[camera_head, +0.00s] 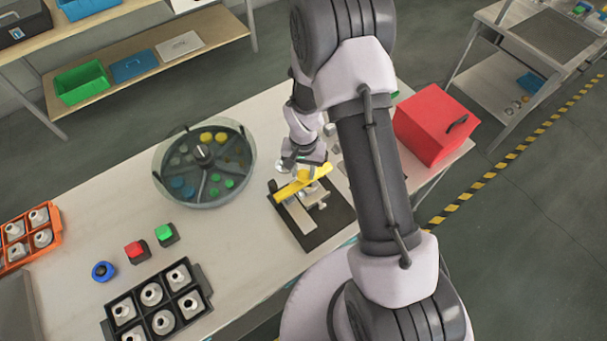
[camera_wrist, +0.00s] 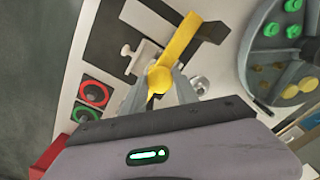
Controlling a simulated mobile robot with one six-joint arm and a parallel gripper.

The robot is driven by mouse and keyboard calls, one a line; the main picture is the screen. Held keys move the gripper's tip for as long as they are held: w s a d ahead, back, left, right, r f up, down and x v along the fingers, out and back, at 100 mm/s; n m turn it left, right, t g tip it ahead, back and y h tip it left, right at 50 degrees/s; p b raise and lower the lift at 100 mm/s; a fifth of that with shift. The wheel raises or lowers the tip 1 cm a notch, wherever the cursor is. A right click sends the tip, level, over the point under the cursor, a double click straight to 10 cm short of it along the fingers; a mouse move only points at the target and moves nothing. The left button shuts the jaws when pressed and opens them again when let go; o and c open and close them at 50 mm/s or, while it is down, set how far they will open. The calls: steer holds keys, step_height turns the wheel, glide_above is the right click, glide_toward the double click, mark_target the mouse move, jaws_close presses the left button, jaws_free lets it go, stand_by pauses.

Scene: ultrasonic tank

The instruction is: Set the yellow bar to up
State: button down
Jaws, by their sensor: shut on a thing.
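The yellow bar (camera_head: 289,190) slants over a dark base plate (camera_head: 316,239) with pale metal fittings, from lower left to upper right in the head view. In the wrist view the bar (camera_wrist: 181,49) runs from a rounded yellow end near my fingers up and right to a squared far end. My gripper (camera_head: 307,171) is above the bar's right end. In the wrist view my gripper (camera_wrist: 160,95) has its two fingers on either side of the rounded end, shut on it. The contact itself is partly hidden in the head view.
A round divided tray (camera_head: 160,181) stands left of the base plate. A red box (camera_head: 433,128) stands right. Red (camera_head: 137,252) and green (camera_head: 166,235) buttons, a blue knob (camera_head: 103,271) and a black tray (camera_head: 203,280) of white parts are at the front left. Two ringed buttons (camera_wrist: 95,92) show in the wrist view.

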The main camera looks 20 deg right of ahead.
mark_target(303, 174)
steer(key=shift+w+r, duration=0.15)
steer(key=shift+r, duration=1.55)
steer(key=c, duration=0.9)
jaws_free()
steer(key=shift+c, duration=0.2)
step_height(303, 174, up, 17)
steer(key=p, duration=0.1)
steer(key=shift+r, duration=0.2)
